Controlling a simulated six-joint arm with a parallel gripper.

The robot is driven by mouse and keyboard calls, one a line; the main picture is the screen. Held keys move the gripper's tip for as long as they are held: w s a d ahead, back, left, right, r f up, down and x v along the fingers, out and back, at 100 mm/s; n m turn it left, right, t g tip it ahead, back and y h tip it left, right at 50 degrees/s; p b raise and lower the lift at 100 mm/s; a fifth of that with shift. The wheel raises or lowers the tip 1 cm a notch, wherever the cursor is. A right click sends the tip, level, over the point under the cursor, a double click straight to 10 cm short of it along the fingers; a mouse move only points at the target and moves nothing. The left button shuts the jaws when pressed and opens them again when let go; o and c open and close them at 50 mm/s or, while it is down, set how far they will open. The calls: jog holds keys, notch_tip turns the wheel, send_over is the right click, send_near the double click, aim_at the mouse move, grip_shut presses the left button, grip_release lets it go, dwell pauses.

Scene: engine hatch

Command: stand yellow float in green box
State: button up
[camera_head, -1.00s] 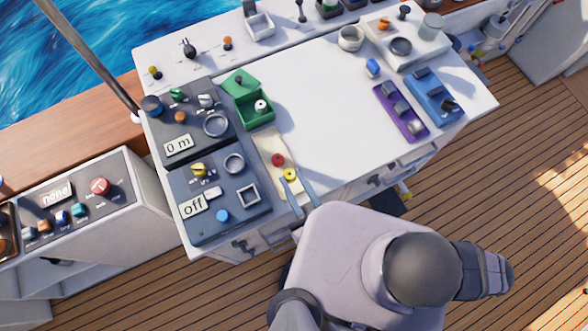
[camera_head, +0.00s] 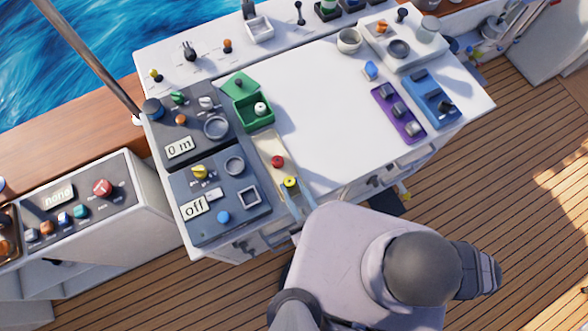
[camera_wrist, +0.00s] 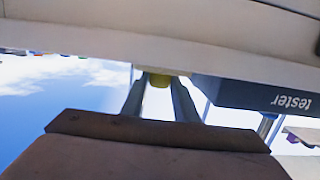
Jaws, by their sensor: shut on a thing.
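The yellow float (camera_head: 291,183) is at the near end of a cream strip tray (camera_head: 268,148), with its upper part showing. My gripper (camera_head: 292,190) is shut on it; in the wrist view the yellow float (camera_wrist: 159,80) sits between the two fingertips (camera_wrist: 160,88). I cannot tell whether the float is clear of the tray. The green box (camera_head: 256,118) stands beyond the tray's far end, its lid (camera_head: 239,84) tilted open. A white round piece (camera_head: 260,109) is inside the box. My arm hides the counter's near edge.
A red float (camera_head: 277,161) sits on the tray between my gripper and the green box. Dark control panels (camera_head: 205,165) with knobs lie left of the tray. The white counter (camera_head: 320,110) right of the box is clear. Purple (camera_head: 390,115) and blue (camera_head: 432,97) racks stand farther right.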

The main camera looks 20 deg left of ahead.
aim_at(302, 206)
jog(key=shift+f, duration=0.1)
jog(key=shift+f, duration=0.1)
jog(key=o, duration=1)
jog(key=shift+s+b, duration=0.15)
jog(key=shift+b, duration=0.25)
jog(key=shift+s+d+b, duration=0.45)
jog(key=shift+s, duration=0.05)
jog(key=shift+b+v, duration=0.55)
jog(key=shift+v, duration=0.7)
jog(key=shift+s+d, duration=0.2)
jog(key=shift+d, duration=0.1)
jog(key=shift+d, duration=0.15)
jog(key=shift+c, duration=0.3)
